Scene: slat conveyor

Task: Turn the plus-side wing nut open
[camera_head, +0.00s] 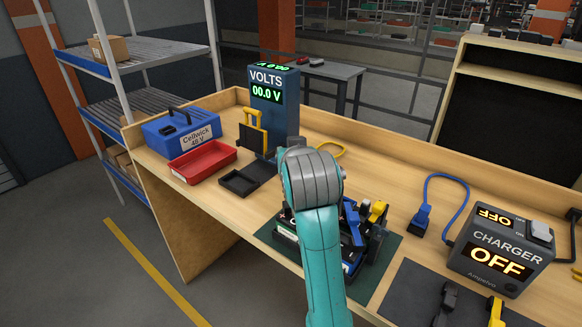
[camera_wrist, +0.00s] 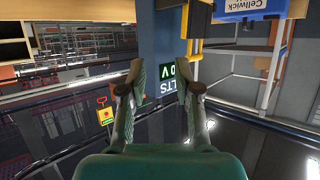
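A dark battery-like unit (camera_head: 364,240) sits on a dark green mat (camera_head: 384,262) at the front middle of the bench. A blue lever-like part (camera_head: 352,222) and a yellow part (camera_head: 376,212) stand on its top right. My arm covers much of the unit, and I cannot make out the plus-side wing nut in either view. My gripper (camera_wrist: 161,84) is open and empty in the wrist view, its two fingers well apart. It points toward the blue VOLTS meter (camera_wrist: 168,45). In the head view its fingers are hidden behind my arm.
The VOLTS meter (camera_head: 273,110) reads 00.0 V. A blue Cellwick box (camera_head: 160,137), a red tray (camera_head: 201,163) and a black open holder (camera_head: 240,183) are at left. The charger (camera_head: 500,250), showing OFF, and a blue plug (camera_head: 422,216) are at right.

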